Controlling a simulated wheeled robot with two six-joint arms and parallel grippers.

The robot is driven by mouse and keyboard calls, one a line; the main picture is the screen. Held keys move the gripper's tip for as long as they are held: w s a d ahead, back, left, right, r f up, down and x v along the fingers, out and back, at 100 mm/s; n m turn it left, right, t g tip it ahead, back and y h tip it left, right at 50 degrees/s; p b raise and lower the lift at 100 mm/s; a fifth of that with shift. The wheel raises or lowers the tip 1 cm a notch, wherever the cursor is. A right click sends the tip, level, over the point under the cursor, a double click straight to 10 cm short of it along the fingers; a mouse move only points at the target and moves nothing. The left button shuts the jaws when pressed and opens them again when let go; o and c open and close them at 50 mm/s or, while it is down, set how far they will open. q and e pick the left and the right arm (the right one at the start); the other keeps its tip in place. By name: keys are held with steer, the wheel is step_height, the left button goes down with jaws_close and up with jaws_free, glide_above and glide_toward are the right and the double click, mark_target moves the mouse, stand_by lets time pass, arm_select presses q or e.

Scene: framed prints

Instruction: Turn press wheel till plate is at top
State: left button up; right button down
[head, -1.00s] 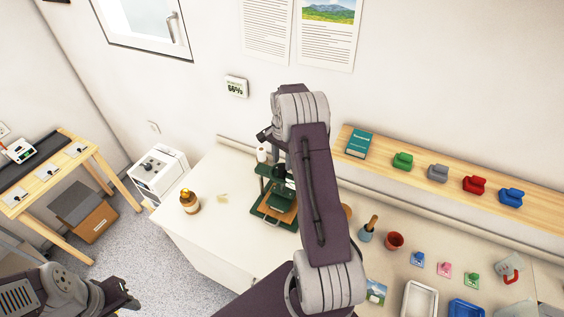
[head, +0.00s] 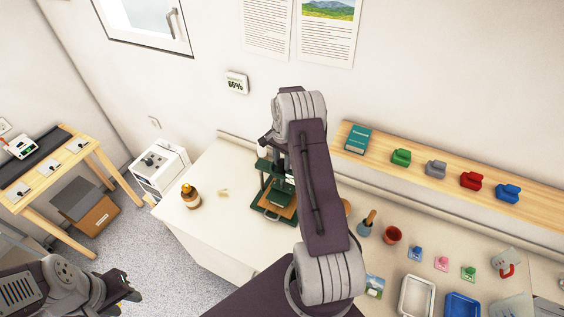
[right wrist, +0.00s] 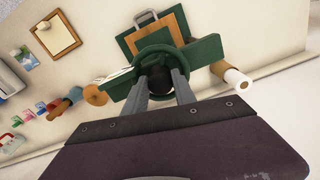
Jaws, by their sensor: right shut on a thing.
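The dark green press (head: 260,213) stands on the white worktop beside the wall, with a wooden board at its base. Its upper part is partly hidden behind my right arm in the head view. In the right wrist view the press wheel (right wrist: 187,53) is a green ring around a black centre. My right gripper (right wrist: 160,82) is shut on the press wheel, with its fingers reaching to the ring. The plate's height cannot be told clearly. My left gripper (head: 126,290) is at the lower left of the head view, away from the press; its jaw opening is unclear.
A white roll (right wrist: 236,77) lies close to the wheel. A wooden shelf (head: 450,190) runs along the wall. Worktop left of the press is mostly clear.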

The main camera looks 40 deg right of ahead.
steer(key=n+b, duration=0.1)
steer(key=n, duration=0.2)
steer(key=shift+d, duration=0.1)
steer(key=n+b, duration=0.1)
steer(key=n, duration=0.2)
steer(key=shift+n, duration=0.3)
steer(key=n+b, duration=0.1)
steer(key=n, duration=0.2)
steer(key=shift+w, duration=0.1)
steer(key=shift+r+n, duration=0.1)
steer(key=shift+n, duration=1.6)
steer(key=c, duration=1.3)
jaws_free()
steer(key=shift+b, duration=0.3)
